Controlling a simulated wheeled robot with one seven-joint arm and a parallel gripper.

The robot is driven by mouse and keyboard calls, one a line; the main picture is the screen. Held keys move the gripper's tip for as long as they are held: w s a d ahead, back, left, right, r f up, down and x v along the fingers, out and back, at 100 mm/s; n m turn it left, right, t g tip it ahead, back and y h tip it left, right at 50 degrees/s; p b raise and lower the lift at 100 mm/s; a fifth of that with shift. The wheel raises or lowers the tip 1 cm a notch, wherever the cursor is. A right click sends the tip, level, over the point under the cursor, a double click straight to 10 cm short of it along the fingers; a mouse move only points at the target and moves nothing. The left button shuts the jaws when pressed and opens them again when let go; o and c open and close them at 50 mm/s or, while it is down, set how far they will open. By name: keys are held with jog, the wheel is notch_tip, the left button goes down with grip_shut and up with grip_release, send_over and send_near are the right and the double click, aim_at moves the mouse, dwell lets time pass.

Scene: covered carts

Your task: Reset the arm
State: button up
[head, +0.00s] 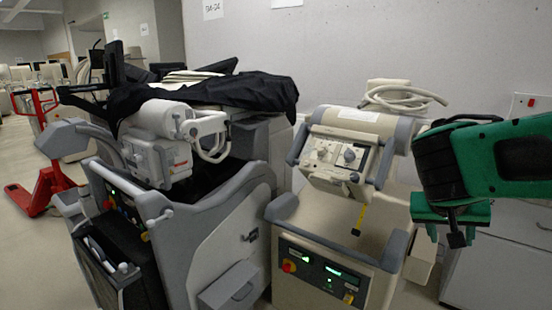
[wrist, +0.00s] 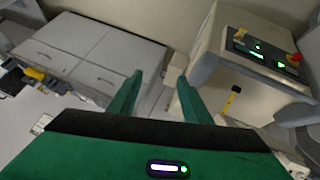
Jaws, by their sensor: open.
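My gripper (head: 452,234) hangs at the right side of the head view, at the end of my green and black arm, pointing down. It is in front of the beige cart's right side and the low cabinet. In the wrist view my gripper (wrist: 160,88) shows two green fingers spread apart with nothing between them. The floor and the gap between cabinet and cart show beyond the fingers.
A beige cart (head: 325,255) with a control panel stands at centre right, a grey cart (head: 205,245) partly covered by black cloth (head: 230,92) to its left. A pale cabinet (wrist: 90,55) stands by the wall. A red pallet jack (head: 45,185) is far left.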

jog(key=s+d+f+g+y, duration=0.1)
jog(key=s+f+g+y, duration=0.1)
jog(key=s, duration=0.8)
jog(key=s+d+f+g+y, duration=0.1)
jog(key=s+f+y, duration=0.3)
jog(key=s, duration=0.6)
jog(key=shift+s+d+f+m+g, duration=0.3)
jog(key=shift+f+g, duration=0.2)
jog(key=shift+g, duration=0.1)
jog(key=shift+w, duration=0.1)
jog(key=shift+w+f, duration=0.25)
jog(key=shift+w, duration=0.35)
